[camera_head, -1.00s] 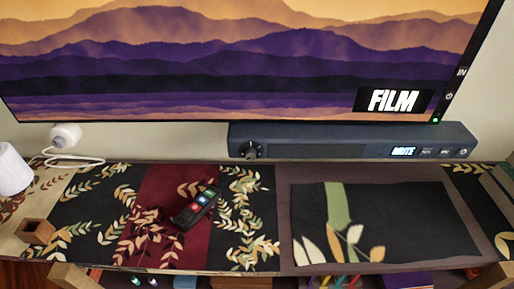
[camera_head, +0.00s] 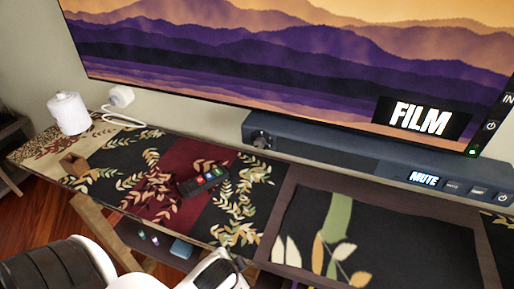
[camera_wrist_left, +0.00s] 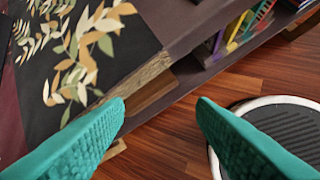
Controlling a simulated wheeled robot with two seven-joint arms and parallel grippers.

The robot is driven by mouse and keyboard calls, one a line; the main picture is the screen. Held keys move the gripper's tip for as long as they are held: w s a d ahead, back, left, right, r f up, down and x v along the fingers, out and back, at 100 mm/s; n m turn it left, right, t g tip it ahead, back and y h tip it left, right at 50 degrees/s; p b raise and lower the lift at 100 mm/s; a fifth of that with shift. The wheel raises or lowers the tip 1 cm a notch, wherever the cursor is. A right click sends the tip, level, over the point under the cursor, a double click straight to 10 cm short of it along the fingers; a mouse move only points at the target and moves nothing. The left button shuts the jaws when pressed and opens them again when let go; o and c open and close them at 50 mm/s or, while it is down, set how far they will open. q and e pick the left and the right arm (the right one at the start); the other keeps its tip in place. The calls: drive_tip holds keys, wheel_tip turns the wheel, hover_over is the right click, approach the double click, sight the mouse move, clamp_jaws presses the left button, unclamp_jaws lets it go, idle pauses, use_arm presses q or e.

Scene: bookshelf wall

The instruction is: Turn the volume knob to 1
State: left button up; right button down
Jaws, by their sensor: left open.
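The dark volume knob (camera_head: 261,139) sits at the left end of the long dark soundbar (camera_head: 330,153) below the TV in the head view. The soundbar's display reads MUTE. My left gripper (camera_wrist_left: 160,105) shows in the left wrist view as two teal fingers spread wide with nothing between them, over the shelf's front edge and the floor. In the head view a white part of my left arm is at the bottom, and its fingertips are not visible there. The knob is not in the wrist view. My right gripper is not seen.
The TV (camera_head: 300,60) shows FILM above the soundbar. A small wooden block (camera_head: 75,165) and a white jar (camera_head: 69,113) stand at the left. Lower shelves hold books (camera_wrist_left: 232,38). The counter before the knob is clear.

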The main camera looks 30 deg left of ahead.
use_arm(q)
wheel_tip(320, 180, up, 3)
drive_tip(key=w+a+m, duration=0.1)
drive_tip(key=a, duration=0.1)
drive_tip(key=m+t+y, duration=0.3)
drive_tip(key=m+t, duration=0.9)
drive_tip(key=m, duration=1)
approach(258, 145)
drive_tip(key=x, duration=0.9)
drive_tip(key=shift+w+a+f, duration=0.1)
drive_tip(key=shift+w, duration=0.25)
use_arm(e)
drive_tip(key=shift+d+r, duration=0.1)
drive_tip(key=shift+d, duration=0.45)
use_arm(q)
drive_tip(key=c, duration=1)
